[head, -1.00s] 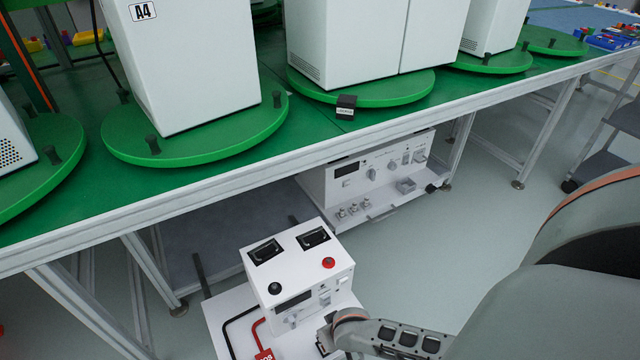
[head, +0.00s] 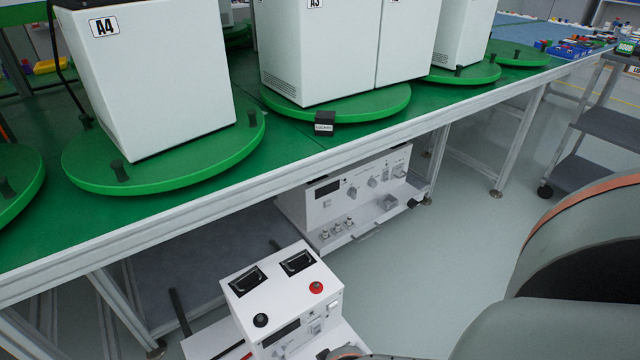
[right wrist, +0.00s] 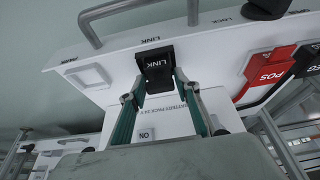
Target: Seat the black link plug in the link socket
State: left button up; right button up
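The black link plug (right wrist: 156,66), marked LINK, is in front of the white panel (right wrist: 224,60), just below the printed word LINK. The fingertips of my right gripper (right wrist: 160,86) are at its two sides and appear closed on it. The plug covers the link socket, so I cannot tell whether it is fully in. An empty pale square recess (right wrist: 88,77) is left of it, by the word PARK. In the head view the white unit (head: 282,291) stands low in front of the bench; my right gripper is mostly below the picture edge. My left gripper is not in view.
A red POS connector (right wrist: 268,72) with a black one beside it is right of the plug. A metal handle (right wrist: 92,24) crosses the panel's top. The green bench (head: 215,185) carries white cabinets on turntables. Clear floor (head: 400,275) is at right.

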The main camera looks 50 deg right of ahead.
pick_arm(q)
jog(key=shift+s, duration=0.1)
pick_arm(e)
jog(key=shift+o, duration=0.5)
jog(key=r+p, duration=0.1)
jog(key=r, duration=0.1)
jog(key=r+p, duration=0.1)
jog(key=r, duration=0.1)
jog(key=shift+s+a+r, duration=0.15)
jog(key=shift+s+r, duration=0.05)
jog(key=shift+p+v, duration=0.65)
jog(key=shift+v, duration=0.4)
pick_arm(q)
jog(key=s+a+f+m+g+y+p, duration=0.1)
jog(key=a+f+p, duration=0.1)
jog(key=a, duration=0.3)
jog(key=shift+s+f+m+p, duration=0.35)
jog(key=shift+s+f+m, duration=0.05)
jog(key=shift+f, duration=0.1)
pick_arm(e)
jog(key=s+v, duration=0.1)
jog(key=v, duration=0.5)
jog(key=shift+f, duration=0.25)
jog(key=shift+s, duration=0.1)
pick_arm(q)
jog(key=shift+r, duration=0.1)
pick_arm(e)
jog(key=shift+r, duration=0.1)
